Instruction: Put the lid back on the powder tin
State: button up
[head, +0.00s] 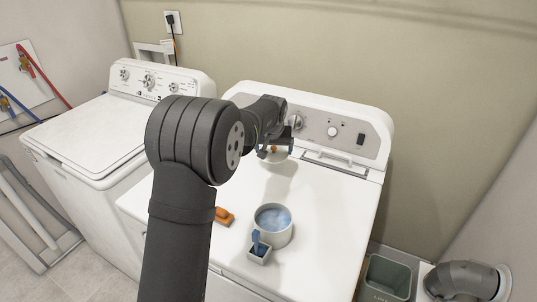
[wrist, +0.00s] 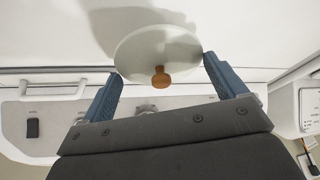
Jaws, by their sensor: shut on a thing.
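The powder tin (head: 274,236) is a round, pale, open tub of blue powder on top of the right-hand machine. The lid (wrist: 140,45) is a pale disc with an orange-brown knob (wrist: 160,76). My gripper (wrist: 158,72) has its two blue fingers at opposite sides of the lid's rim and is shut on it. In the head view my gripper (head: 275,150) is behind the tin, near the control panel. The lid (head: 279,160) is partly hidden there by the fingers.
A small box (head: 260,257) with a blue scoop (head: 256,241) stands against or close to the tin's front. An orange-brown object (head: 224,216) lies left of the tin. The machine top (head: 330,215) is clear to the right. A grey bin (head: 388,277) stands below.

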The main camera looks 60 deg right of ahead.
jog(key=s+a+r, duration=0.3)
jog(key=s+r, duration=0.3)
jog(key=s, duration=0.3)
jog(key=s+a+r, duration=0.2)
jog(key=a, duration=0.9)
jog(key=s+a+r, duration=0.1)
jog(key=s+a, duration=0.1)
jog(key=a, duration=1)
notch_tip(320, 180, down, 6)
jog(key=shift+d, duration=0.15)
jog(key=shift+w+f, duration=0.1)
jog(key=shift+f, duration=0.15)
dwell(0.7)
jog(key=o, duration=0.7)
jog(key=shift+o, duration=0.2)
jog(key=shift+r, duration=0.1)
